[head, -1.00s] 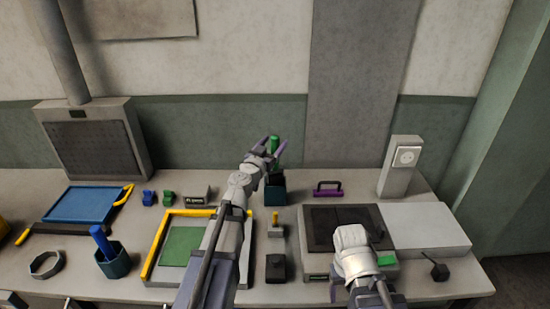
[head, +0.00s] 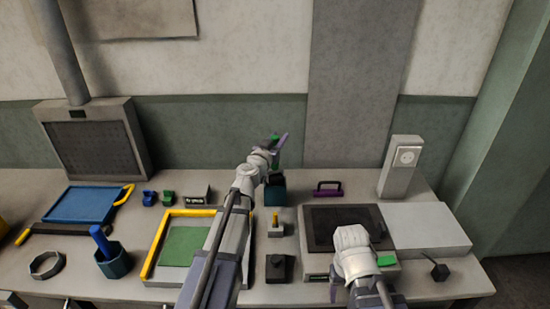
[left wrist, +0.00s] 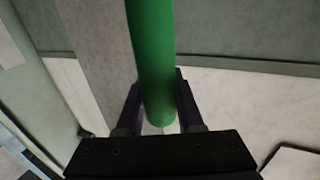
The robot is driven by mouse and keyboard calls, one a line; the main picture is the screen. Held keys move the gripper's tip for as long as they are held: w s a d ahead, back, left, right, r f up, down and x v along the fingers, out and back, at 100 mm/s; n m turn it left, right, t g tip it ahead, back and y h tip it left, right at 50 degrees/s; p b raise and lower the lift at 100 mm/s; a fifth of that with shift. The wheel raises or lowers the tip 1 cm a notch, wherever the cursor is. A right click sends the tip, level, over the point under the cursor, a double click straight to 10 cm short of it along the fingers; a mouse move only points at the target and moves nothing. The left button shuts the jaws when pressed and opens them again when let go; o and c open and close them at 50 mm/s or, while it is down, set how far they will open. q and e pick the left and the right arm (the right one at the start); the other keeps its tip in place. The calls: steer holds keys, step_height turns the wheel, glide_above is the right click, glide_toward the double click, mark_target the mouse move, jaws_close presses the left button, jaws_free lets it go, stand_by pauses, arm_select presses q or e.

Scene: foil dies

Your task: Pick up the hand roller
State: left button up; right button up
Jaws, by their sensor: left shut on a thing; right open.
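A green upright handle (head: 277,160), which looks like that of the hand roller, stands over the dark teal holder (head: 275,190) near the back middle of the bench. My left gripper (head: 279,144) is shut on this handle near its top. In the left wrist view the green handle (left wrist: 152,60) runs between the two dark fingers (left wrist: 160,112). The roller's lower end is hidden by the holder and my arm. I cannot tell whether it has lifted. My right gripper (head: 352,250) is open and empty over the front of the dark-topped device; its fingers are mostly hidden.
A purple handled piece (head: 328,188) lies just right of the holder. A yellow-edged frame with a green pad (head: 183,247) lies left of my arm. A blue handle (head: 101,240) stands in a teal cup at left. A grey post (head: 402,168) stands at back right.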

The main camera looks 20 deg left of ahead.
arm_select(q)
jaws_close()
stand_by(0.8)
